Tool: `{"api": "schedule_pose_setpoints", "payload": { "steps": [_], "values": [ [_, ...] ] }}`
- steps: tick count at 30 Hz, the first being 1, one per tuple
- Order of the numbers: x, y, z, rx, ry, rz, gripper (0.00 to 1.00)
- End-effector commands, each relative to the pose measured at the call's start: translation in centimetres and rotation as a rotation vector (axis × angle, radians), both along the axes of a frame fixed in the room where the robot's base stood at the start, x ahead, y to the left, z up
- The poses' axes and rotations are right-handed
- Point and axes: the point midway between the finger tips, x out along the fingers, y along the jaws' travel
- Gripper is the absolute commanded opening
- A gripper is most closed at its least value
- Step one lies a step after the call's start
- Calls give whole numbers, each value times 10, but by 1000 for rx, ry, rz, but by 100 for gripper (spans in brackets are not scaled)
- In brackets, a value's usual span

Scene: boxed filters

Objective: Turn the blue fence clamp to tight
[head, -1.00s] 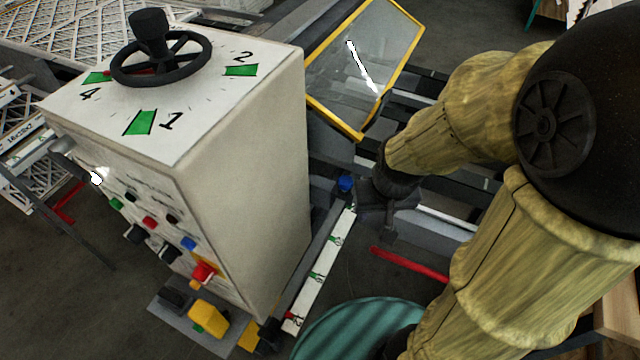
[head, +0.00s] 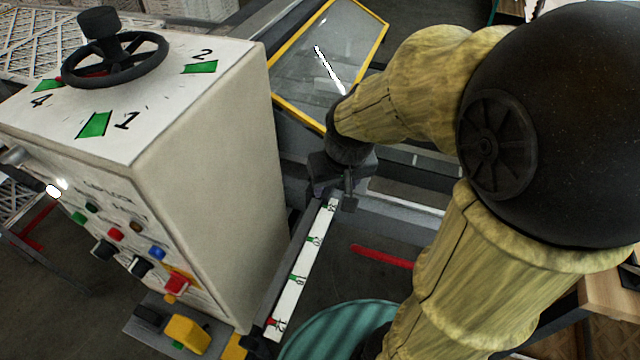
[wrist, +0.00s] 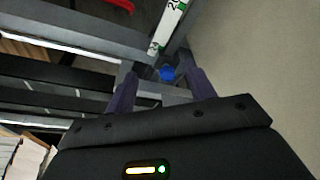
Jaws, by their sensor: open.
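The blue fence clamp (wrist: 167,73) shows in the wrist view as a small blue knob at the end of the white numbered scale (wrist: 168,28). It lies ahead of my gripper (wrist: 160,82), roughly between the two dark fingertips. The fingers are apart and nothing is held; I cannot tell whether they touch the knob. In the head view my gripper (head: 338,190) is at the far end of the scale (head: 302,270) and hides the clamp.
A white control cabinet (head: 215,170) with a black handwheel (head: 115,60) stands close on the left. A yellow-framed clear guard (head: 325,60) is behind my gripper. A red bar (head: 382,256) and a teal round thing (head: 330,330) lie nearer.

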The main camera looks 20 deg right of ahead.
Motion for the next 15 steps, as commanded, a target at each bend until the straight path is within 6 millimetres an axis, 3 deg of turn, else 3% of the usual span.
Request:
{"api": "schedule_pose_setpoints", "payload": {
  "steps": [2, 6, 10, 15],
  "values": [
    [18, -2, 4, 0, -41, -2, 54],
    [35, -2, 35, 0, -86, 5, 54],
    [39, -2, 56, -3, -107, 10, 54],
    [39, -1, 64, -3, -107, 13, 54]
  ]
}}
